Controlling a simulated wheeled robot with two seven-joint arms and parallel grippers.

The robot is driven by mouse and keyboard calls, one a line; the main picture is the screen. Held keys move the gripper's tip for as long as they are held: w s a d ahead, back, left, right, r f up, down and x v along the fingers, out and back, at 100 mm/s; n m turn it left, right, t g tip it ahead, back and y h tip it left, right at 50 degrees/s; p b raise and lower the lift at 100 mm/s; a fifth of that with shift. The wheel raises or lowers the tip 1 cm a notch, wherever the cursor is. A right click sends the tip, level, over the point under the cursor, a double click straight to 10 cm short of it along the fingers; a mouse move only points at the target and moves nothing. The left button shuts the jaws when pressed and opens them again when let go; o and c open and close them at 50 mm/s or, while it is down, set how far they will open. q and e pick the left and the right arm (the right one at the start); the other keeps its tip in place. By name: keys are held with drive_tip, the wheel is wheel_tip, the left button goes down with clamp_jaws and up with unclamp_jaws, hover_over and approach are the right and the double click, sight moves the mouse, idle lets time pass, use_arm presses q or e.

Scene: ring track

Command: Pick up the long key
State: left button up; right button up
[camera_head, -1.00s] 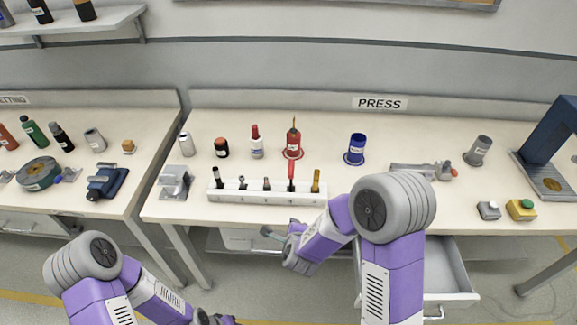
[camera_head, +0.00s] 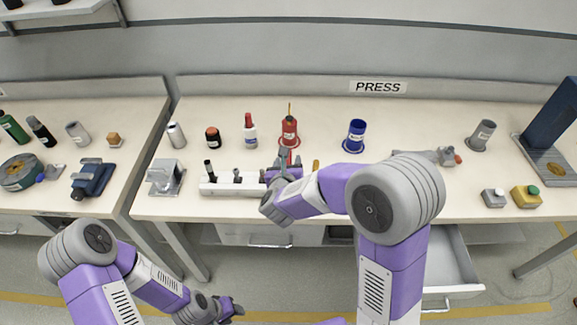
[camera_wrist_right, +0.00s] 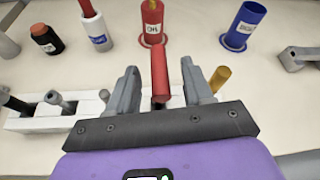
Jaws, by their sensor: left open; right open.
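A white rack (camera_head: 230,189) on the bench holds several upright tools. A red-handled tool (camera_wrist_right: 159,74) stands up between the two fingers of my open right gripper (camera_wrist_right: 157,85) in the right wrist view, with a gap on either side. No label shows whether this is the long key. In the head view my right gripper (camera_head: 284,160) is over the right part of the rack and hides most of that tool. A yellow-handled tool (camera_wrist_right: 220,78) is just right of the fingers. My left gripper (camera_head: 230,309) is open and empty, low in front of the bench.
A red holder (camera_head: 289,132), a blue holder (camera_head: 356,135) and small bottles stand behind the rack. A grey clamp (camera_head: 165,177) is to its left. An open drawer (camera_head: 452,262) juts out below at right. A yellow button box (camera_head: 526,196) is at far right.

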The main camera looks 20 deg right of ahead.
drive_tip(key=shift+x, duration=1.2)
clamp_jaws()
